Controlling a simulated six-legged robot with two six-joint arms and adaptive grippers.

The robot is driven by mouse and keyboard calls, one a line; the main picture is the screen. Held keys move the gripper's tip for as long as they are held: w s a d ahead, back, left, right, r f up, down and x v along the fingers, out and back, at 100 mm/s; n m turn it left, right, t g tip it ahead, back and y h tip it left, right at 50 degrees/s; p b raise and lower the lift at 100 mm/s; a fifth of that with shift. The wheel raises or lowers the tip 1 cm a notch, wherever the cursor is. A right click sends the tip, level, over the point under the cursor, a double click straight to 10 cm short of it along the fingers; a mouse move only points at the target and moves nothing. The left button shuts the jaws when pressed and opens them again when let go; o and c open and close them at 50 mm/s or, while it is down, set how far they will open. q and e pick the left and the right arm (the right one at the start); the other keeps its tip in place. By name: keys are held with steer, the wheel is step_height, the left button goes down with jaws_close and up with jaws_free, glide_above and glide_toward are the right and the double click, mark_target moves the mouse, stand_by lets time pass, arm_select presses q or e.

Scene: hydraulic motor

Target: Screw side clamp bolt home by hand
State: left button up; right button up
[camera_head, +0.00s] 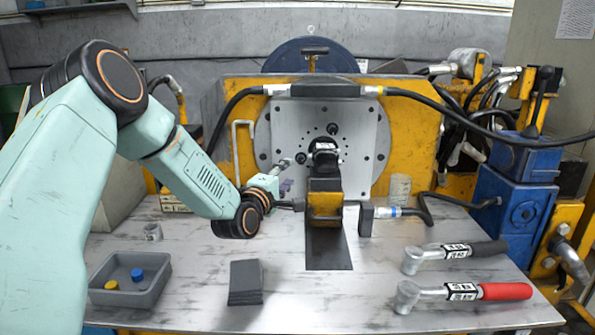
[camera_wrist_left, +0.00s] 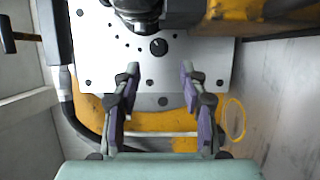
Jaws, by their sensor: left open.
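My left gripper (camera_head: 287,175) is open and empty in front of the steel plate (camera_head: 362,130), left of the yellow clamp block (camera_head: 324,205). In the left wrist view its fingers (camera_wrist_left: 160,72) stand apart on either side of bare plate. A round black bolt head (camera_wrist_left: 158,47) on the plate lies just beyond the fingertips, apart from them. In the head view a dark bolt-like piece (camera_head: 290,205) sticks out left of the clamp block, partly behind my wrist. I cannot tell which is the side clamp bolt. My right gripper is out of view.
A grey bin (camera_head: 130,294) with blue and yellow caps stands at front left. A dark pad (camera_head: 246,282) lies at front middle. Two torque wrenches, black-handled (camera_head: 455,252) and red-handled (camera_head: 462,293), lie at front right. Black hoses (camera_head: 440,105) cross the back.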

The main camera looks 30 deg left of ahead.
mark_target(300, 161)
arm_select(q)
steer(key=w, duration=0.2)
steer(key=w+b, duration=0.1)
steer(key=w, duration=0.1)
steer(key=w+a+b, duration=0.1)
steer(key=w, duration=0.1)
steer(key=shift+w+a+r+b, duration=0.1)
steer(key=shift+w+b, duration=0.1)
steer(key=shift+w, duration=0.25)
steer(key=shift+w+a+r+b, duration=0.1)
steer(key=shift+w+b, duration=0.1)
steer(key=shift+w, duration=0.2)
steer(key=shift+c, duration=0.4)
jaws_close()
